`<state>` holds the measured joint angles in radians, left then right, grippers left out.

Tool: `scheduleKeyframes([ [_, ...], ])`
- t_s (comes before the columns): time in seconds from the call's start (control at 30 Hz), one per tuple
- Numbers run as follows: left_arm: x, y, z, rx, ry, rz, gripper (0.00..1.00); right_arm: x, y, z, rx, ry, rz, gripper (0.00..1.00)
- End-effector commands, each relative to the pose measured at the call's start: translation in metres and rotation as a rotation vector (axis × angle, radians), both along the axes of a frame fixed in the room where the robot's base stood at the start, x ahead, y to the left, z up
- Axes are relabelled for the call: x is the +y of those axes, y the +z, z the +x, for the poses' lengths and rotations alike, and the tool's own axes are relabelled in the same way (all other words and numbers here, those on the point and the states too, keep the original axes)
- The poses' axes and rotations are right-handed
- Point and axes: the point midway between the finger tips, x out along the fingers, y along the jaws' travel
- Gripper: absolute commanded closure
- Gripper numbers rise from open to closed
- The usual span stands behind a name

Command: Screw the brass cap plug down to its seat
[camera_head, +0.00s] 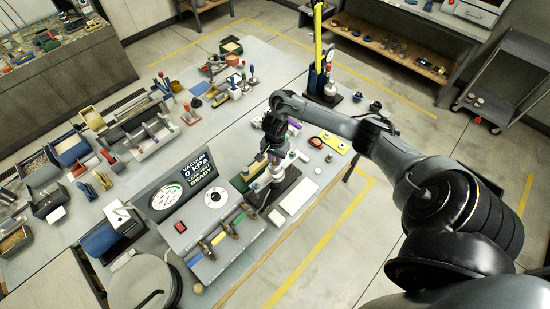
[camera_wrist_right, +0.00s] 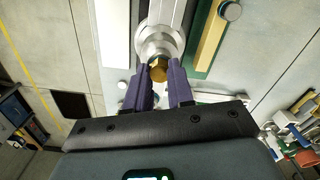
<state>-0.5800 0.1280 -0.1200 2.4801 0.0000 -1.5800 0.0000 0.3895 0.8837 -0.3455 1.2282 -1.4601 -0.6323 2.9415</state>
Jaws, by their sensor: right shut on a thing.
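The brass cap plug (camera_wrist_right: 158,70) shows in the right wrist view, over a round silver fitting (camera_wrist_right: 155,36) that hides whether it is seated. My right gripper (camera_wrist_right: 158,75) has a purple finger on each side of the plug and is shut on it. In the head view my right gripper (camera_head: 274,157) points down over the silver fitting (camera_head: 276,171) on a dark base (camera_head: 284,187), and the plug is too small to tell there. My left gripper is not in view.
A console with a gauge and a display reading "VACUUM 0 kPa" (camera_head: 199,168) stands left of the fitting. A white block (camera_head: 300,197) lies right of it, and a yellow plate (camera_head: 334,143) lies behind it. Trays and tools crowd the left; the table's front right edge is near.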

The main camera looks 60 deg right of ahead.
Motion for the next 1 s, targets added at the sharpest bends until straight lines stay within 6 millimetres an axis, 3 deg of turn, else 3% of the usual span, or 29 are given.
scheduleKeyframes([
  [0.27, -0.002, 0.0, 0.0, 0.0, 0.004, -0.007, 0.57, 0.0, -0.001, 0.0, 0.001, -0.057, -0.001, 1.0],
  [0.3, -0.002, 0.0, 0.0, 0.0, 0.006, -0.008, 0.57, 0.0, -0.001, 0.0, 0.001, -0.057, -0.001, 0.75],
  [0.5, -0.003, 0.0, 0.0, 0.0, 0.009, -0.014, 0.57, 0.0, -0.001, 0.0, 0.001, -0.056, 0.0, 0.48],
  [1.0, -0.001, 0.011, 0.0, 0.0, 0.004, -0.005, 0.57, 0.0, 0.008, 0.0, 0.001, -0.054, 0.0, 0.48],
])
